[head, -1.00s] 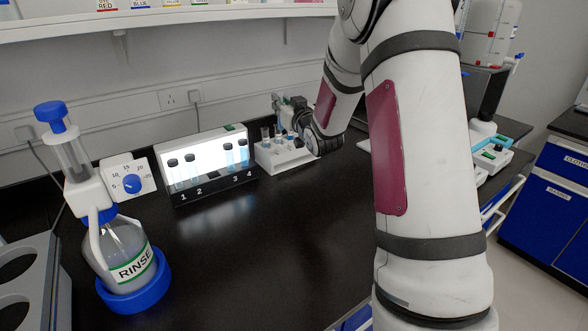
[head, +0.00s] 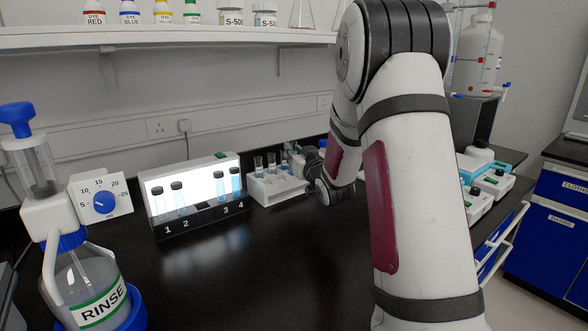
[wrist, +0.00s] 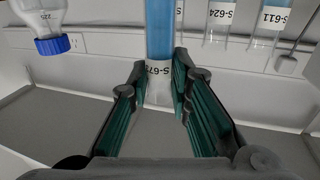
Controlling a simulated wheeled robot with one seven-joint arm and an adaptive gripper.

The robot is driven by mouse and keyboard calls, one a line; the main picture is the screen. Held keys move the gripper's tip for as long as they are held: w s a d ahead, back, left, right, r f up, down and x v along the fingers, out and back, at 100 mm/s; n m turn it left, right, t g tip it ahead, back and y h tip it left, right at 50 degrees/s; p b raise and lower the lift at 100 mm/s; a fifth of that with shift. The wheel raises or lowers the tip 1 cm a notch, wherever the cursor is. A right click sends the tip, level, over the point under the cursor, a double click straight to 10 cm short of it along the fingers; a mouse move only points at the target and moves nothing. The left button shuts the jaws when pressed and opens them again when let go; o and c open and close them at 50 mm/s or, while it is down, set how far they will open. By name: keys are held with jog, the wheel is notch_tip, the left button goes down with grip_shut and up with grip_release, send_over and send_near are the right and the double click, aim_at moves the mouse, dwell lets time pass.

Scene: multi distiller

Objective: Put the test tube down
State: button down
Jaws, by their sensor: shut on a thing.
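A test tube (wrist: 159,30) with blue liquid and a white label, partly readable as "S-67", stands between the finger pads of my gripper (wrist: 160,85) in the wrist view. The gripper is shut on it. In the head view my gripper (head: 298,158) is at the far end of my arm, close to the white tube rack (head: 275,191), and mostly hidden by the arm. Several tubes (head: 271,164) stand in that rack. I cannot tell in the head view whether the held tube touches the rack.
A lit viewing box (head: 208,212) numbered 1 to 4 holds capped tubes, left of the rack. A RINSE bottle (head: 92,283) and a dial (head: 102,201) are at the left. Dye bottles (head: 130,13) line the shelf above. The black bench (head: 245,270) is clear in front.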

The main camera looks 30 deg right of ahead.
jog(key=shift+f+b, duration=0.3)
jog(key=shift+f, duration=1.55)
jog(key=shift+f, duration=0.1)
jog(key=c, duration=1.5)
grip_release()
jog(key=shift+f, duration=0.1)
jog(key=shift+o, duration=0.2)
jog(key=shift+r, duration=0.2)
jog(key=v, duration=1.2)
jog(key=shift+p, duration=0.3)
jog(key=shift+a+r, duration=0.1)
